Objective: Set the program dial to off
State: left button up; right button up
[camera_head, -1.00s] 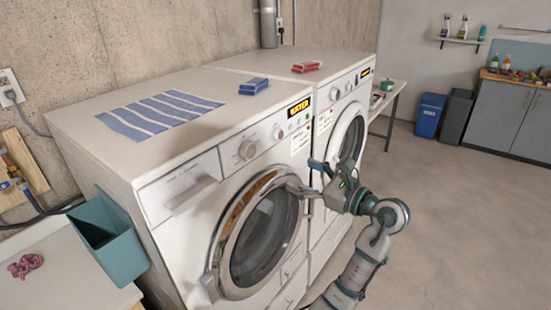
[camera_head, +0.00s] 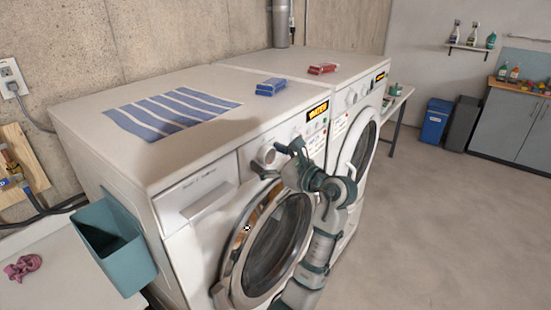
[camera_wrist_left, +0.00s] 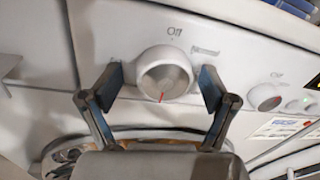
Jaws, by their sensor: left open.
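The round program dial (camera_head: 266,153) sits on the front panel of the near white washing machine, partly behind my left gripper (camera_head: 280,158) in the head view. In the left wrist view the dial (camera_wrist_left: 166,72) is large and white, with a grey face. Its red mark is at the lower edge, pointing down, away from the Off label (camera_wrist_left: 175,31) above it. My left gripper (camera_wrist_left: 159,82) is open, with one finger on each side of the dial and gaps visible between. My right gripper is not in view.
A smaller knob (camera_wrist_left: 266,97) with its own label is to the right on the panel. The round door (camera_head: 277,245) is below the dial. A second machine (camera_head: 350,75) stands behind. The floor at right is clear.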

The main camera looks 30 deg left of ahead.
pick_arm(q)
jog(key=shift+a+f, duration=0.15)
jog(key=shift+a, duration=0.65)
jog(key=shift+s+d, duration=0.1)
jog(key=shift+d, duration=0.1)
jog(key=c, duration=0.3)
jog(key=d, duration=0.3)
jog(key=shift+w+d+r, duration=0.25)
jog(key=shift+r, duration=0.05)
jog(key=c, duration=0.9)
jog(key=shift+s+a+r, duration=0.1)
jog(key=shift+a, duration=0.2)
jog(key=shift+d, duration=0.1)
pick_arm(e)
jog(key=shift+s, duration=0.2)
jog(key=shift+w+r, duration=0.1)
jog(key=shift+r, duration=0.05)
